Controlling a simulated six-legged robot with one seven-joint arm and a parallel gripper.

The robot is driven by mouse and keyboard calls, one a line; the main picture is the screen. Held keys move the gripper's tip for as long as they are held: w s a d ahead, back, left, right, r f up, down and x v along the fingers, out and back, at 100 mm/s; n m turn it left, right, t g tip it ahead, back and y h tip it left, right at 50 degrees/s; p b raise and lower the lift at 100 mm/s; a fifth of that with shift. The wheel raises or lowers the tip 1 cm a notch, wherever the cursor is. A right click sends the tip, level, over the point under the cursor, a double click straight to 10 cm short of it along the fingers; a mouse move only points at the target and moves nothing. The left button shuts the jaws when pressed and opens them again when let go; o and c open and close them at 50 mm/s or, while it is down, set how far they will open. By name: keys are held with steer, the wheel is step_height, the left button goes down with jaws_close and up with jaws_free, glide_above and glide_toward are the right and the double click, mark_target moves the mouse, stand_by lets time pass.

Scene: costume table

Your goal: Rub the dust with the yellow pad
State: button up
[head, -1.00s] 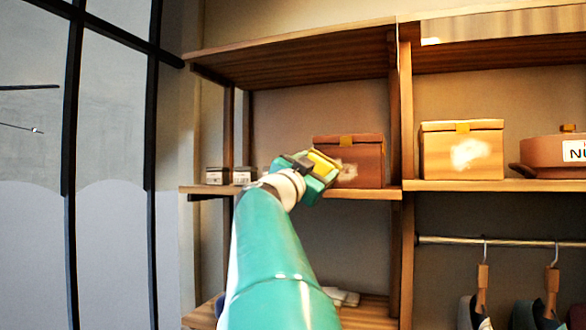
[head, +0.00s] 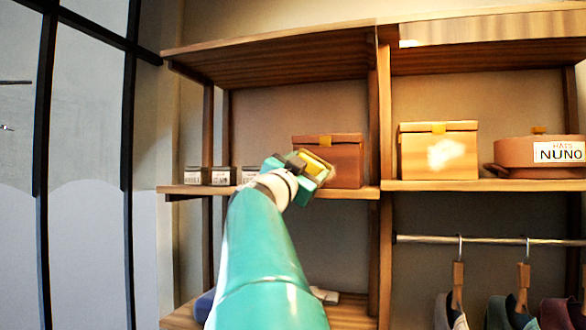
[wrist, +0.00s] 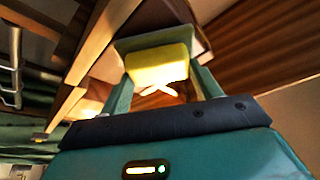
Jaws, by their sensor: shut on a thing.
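My gripper (head: 312,168) is shut on a yellow pad (head: 315,162) in front of the lower left of a reddish-brown box (head: 343,150) on the left shelf. The wrist view shows the pad (wrist: 158,64) between the two fingers. Whether the pad touches the box cannot be told. The brown box's pale dust is mostly hidden behind my gripper. A lighter wooden box (head: 415,155) on the right shelf has a pale dusty patch (head: 448,154) on its front.
Several small labelled boxes (head: 221,176) stand left of my gripper on the same shelf. A round terracotta container (head: 512,153) with a name label sits at far right. A wooden post (head: 386,230) divides the shelves. Clothes hang from a rail (head: 490,240) below.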

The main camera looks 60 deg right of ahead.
steer(key=shift+s+d, duration=0.25)
steer(key=shift+s, duration=1.05)
steer(key=shift+s+d, duration=0.25)
steer(key=shift+s, duration=1)
steer(key=shift+w, duration=0.1)
steer(key=shift+w+d, duration=0.1)
steer(key=shift+w+a, duration=0.2)
steer(key=shift+w, duration=1.15)
steer(key=w, duration=0.2)
steer(key=w+a, duration=0.1)
steer(key=w, duration=0.1)
steer(key=shift+w, duration=0.25)
steer(key=a, duration=0.6)
steer(key=shift+s, duration=0.45)
